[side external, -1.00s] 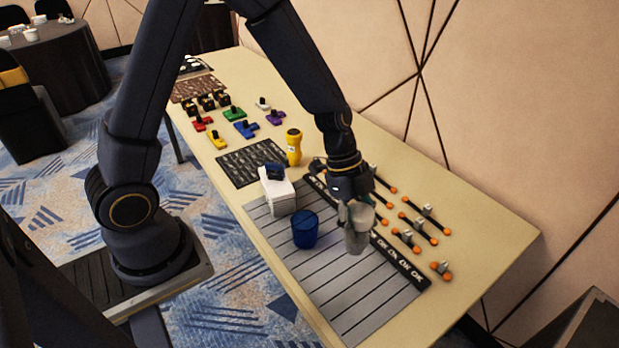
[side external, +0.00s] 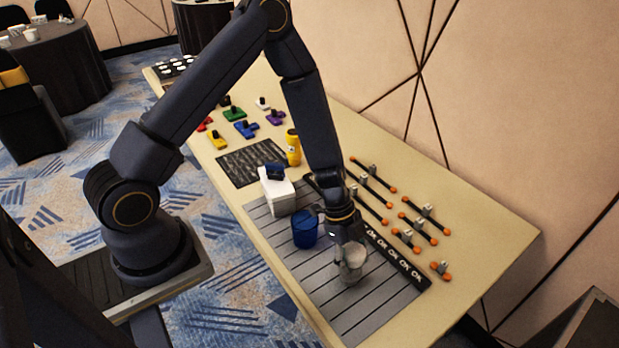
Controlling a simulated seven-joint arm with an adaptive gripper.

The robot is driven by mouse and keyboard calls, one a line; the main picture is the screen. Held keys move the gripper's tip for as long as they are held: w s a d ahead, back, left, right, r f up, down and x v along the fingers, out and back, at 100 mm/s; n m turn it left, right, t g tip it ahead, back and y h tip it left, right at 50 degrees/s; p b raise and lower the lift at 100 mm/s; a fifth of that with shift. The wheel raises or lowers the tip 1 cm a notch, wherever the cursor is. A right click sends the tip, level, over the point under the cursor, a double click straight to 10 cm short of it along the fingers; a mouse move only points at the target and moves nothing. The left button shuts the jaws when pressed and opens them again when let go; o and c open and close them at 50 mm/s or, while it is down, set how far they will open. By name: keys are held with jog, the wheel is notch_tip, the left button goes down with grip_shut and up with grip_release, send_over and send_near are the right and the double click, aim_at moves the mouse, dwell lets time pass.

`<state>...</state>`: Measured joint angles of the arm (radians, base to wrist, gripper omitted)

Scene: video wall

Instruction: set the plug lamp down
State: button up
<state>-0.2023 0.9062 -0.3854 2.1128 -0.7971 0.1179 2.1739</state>
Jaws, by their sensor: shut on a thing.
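My gripper (side external: 347,262) points down over the grey striped mat (side external: 345,325) and is shut on a pale grey, rounded object, which I take to be the plug lamp (side external: 353,254). The lamp is partly hidden by the fingers. It is low over the right part of the mat, and I cannot tell whether its lower end touches the mat.
A blue cup (side external: 305,231) stands just left of my gripper, with a white box (side external: 277,192) behind it. A yellow bottle (side external: 293,148) stands farther back. Rods with orange ends (side external: 417,228) lie to the right. The mat's front is clear.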

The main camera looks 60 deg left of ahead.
jog(key=o, duration=1.2)
jog(key=shift+f, duration=0.1)
jog(key=s+a+r+n+t+y, duration=0.1)
jog(key=a+r+n, duration=0.1)
jog(key=r, duration=0.5)
jog(key=s+a+r+n, duration=0.1)
jog(key=a+r, duration=0.2)
jog(key=r, duration=0.5)
jog(key=s+a+r+n+t+y, duration=0.1)
jog(key=s+a+r+n, duration=0.1)
jog(key=r, duration=0.5)
jog(key=s+a+r+n+t, duration=0.1)
jog(key=s+a+r+n, duration=0.1)
jog(key=s+r+n, duration=0.1)
jog(key=s+a+r+n+t+y, duration=0.1)
jog(key=s+r+n, duration=0.3)
jog(key=r, duration=0.1)
jog(key=s+a+r+n+t+y, duration=0.1)
jog(key=s+a+r+n, duration=0.1)
jog(key=s+r+n, duration=0.1)
jog(key=shift+s+a+r+n, duration=0.35)
jog(key=shift+s+r+n, duration=0.05)
jog(key=shift+s+n, duration=0.2)
